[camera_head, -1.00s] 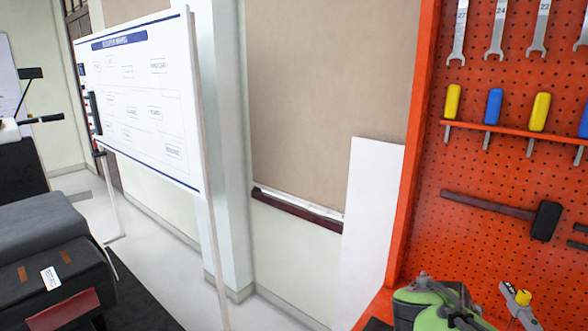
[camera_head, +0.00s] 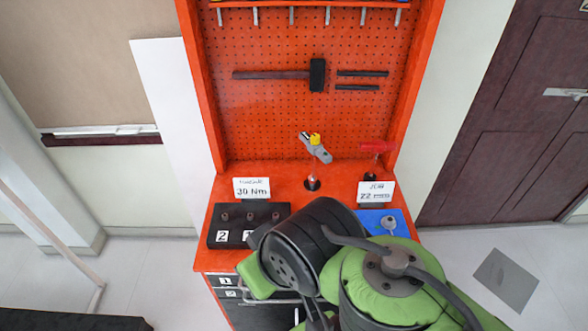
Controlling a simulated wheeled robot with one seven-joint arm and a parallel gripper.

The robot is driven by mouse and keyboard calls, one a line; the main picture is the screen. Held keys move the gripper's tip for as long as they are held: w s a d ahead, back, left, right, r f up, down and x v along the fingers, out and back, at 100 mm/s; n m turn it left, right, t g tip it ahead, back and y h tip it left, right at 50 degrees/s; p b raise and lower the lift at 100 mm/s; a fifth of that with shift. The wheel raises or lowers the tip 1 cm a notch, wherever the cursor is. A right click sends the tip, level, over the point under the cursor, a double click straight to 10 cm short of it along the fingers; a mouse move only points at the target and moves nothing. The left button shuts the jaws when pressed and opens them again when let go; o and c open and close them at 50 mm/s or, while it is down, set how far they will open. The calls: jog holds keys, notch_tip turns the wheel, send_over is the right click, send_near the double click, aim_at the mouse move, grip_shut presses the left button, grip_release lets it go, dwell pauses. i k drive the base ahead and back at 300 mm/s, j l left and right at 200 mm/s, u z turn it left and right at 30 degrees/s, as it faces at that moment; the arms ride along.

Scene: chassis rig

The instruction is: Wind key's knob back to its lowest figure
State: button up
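A grey tool with a yellow knob (camera_head: 315,139) and a reddish lower part stands tilted at the back of the orange bench. It looks like the key, but any figures on it are too small to read. My green and black arm (camera_head: 385,285) fills the lower middle of the view and covers part of the bench front. My gripper's fingertips cannot be made out, and nothing is seen touching the grey tool.
A card reading 30 Nm (camera_head: 252,188) stands behind a black numbered block (camera_head: 245,225). A 22 mm card (camera_head: 376,191) stands by a red-handled tool (camera_head: 376,147) and a blue mat (camera_head: 372,222). An orange pegboard (camera_head: 270,120) rises behind. Drawers (camera_head: 228,281) are below.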

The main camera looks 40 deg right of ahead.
aim_at(315, 138)
jog(key=z, duration=1.35)
jog(key=k, duration=0.05)
